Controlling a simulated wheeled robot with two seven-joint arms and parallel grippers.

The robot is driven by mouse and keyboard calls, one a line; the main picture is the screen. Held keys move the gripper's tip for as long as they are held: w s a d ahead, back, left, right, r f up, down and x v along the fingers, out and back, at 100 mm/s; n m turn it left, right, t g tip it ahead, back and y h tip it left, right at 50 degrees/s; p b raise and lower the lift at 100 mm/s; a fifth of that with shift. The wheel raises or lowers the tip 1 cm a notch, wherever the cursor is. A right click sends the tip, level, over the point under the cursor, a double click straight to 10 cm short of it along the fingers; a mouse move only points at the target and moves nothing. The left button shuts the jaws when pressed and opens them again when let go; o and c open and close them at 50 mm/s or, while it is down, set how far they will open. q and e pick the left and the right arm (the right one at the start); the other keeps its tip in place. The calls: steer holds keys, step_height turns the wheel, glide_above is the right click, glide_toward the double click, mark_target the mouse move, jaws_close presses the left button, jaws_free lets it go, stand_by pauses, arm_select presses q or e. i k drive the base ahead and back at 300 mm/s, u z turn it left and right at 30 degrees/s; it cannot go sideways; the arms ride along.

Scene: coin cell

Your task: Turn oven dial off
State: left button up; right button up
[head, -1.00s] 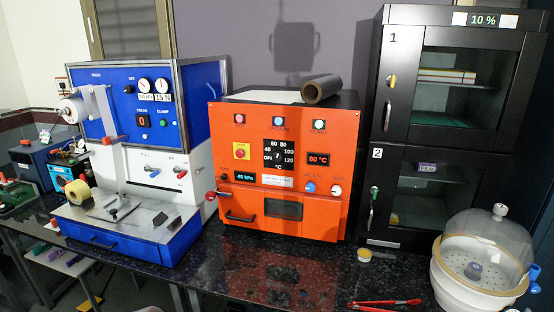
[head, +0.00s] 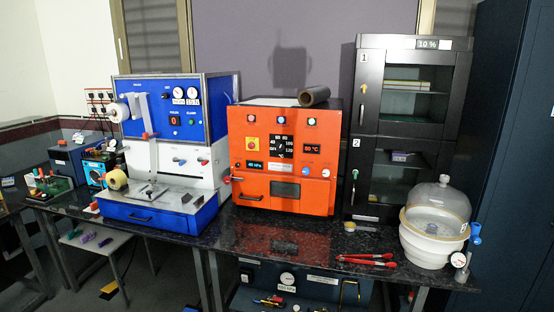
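The orange oven (head: 284,157) stands on the dark speckled bench, its front facing me. Its dial (head: 281,147) is on a black panel with temperature numbers and an OFF mark, at the middle of the front. The pointer's exact setting is too small to tell. A red display (head: 312,149) beside the dial is lit, and a teal display (head: 255,165) is lit at lower left. The oven door with its small window (head: 284,190) looks closed. Neither of my grippers shows in the head view.
A blue and white machine (head: 173,140) stands left of the oven, and a black two-door cabinet (head: 408,130) stands right. A glass-domed white vessel (head: 436,225) and red-handled tongs (head: 367,260) are at the right front. The bench (head: 235,238) before the oven is mostly clear.

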mark_target(279, 147)
steer(key=u, duration=1.1)
steer(key=i, duration=1)
steer(key=z, duration=0.1)
